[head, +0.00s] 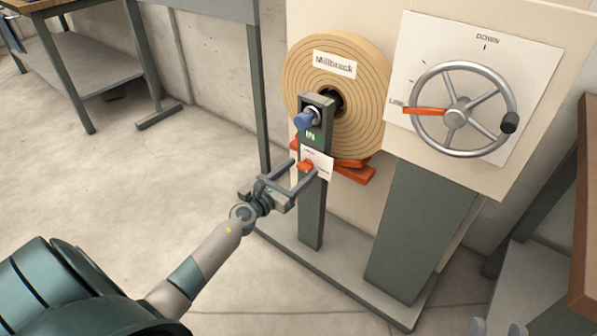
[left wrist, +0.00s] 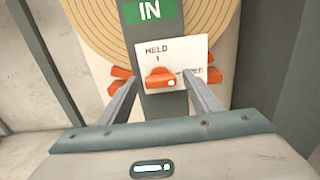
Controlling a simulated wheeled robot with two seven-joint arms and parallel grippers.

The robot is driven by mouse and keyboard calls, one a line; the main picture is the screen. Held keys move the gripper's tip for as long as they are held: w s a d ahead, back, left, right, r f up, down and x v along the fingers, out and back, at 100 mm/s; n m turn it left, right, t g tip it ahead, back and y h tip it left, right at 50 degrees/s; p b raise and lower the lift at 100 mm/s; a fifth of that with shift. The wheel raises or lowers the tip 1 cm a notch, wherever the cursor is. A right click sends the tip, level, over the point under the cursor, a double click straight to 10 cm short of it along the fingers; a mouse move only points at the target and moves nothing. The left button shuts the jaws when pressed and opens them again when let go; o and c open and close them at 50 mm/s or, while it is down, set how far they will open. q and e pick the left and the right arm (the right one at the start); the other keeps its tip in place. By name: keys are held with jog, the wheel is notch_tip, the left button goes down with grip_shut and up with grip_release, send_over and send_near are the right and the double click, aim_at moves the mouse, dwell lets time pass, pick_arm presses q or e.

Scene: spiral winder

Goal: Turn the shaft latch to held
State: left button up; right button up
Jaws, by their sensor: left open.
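The shaft latch is an orange knob (head: 305,166) on a white label plate (head: 318,165) on the narrow grey post. In the left wrist view the knob (left wrist: 160,77) sits below the word HELD and its tick. It lies sideways, its light-tipped end to the right, towards a second word partly hidden by a finger. My left gripper (head: 303,174) is open in front of the latch. In the left wrist view its fingers (left wrist: 162,82) stand on either side of the knob, with visible gaps. Whether the fingertips reach around it in depth is unclear. My right gripper is not in view.
Above the latch are a green IN sign (head: 313,137) and a blue knob (head: 303,121). A large tan roll (head: 370,100) and orange arms (head: 352,172) are behind the post. A handwheel (head: 456,118) is to the right. The floor (head: 150,190) on the left is clear.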

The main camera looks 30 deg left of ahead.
pick_arm(q)
jog(key=shift+c, duration=0.6)
jog(key=c, duration=1)
jog(key=shift+o, duration=0.4)
